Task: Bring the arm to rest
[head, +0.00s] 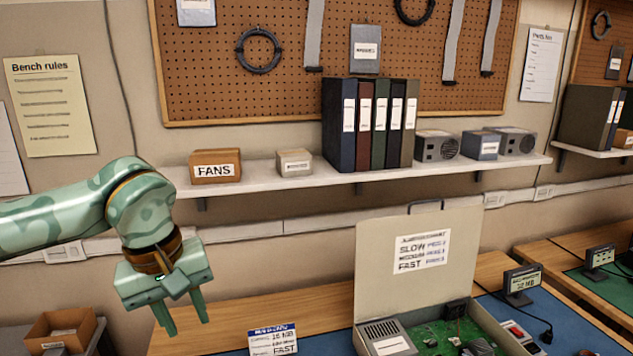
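My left arm comes in from the left, with a green patterned link and a brown wrist ring. My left gripper (187,317) points down at the left end of the wooden bench (217,340). Its two fingers are apart with nothing between them. It is clear of the shelf and of the sign on the bench. My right gripper and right arm are not in this view.
An open case (415,262) with a green circuit board stands on a blue mat right of my gripper. A small sign (272,340) stands between them. A shelf (260,184) holds boxes and binders behind. A cardboard box (60,332) sits lower left.

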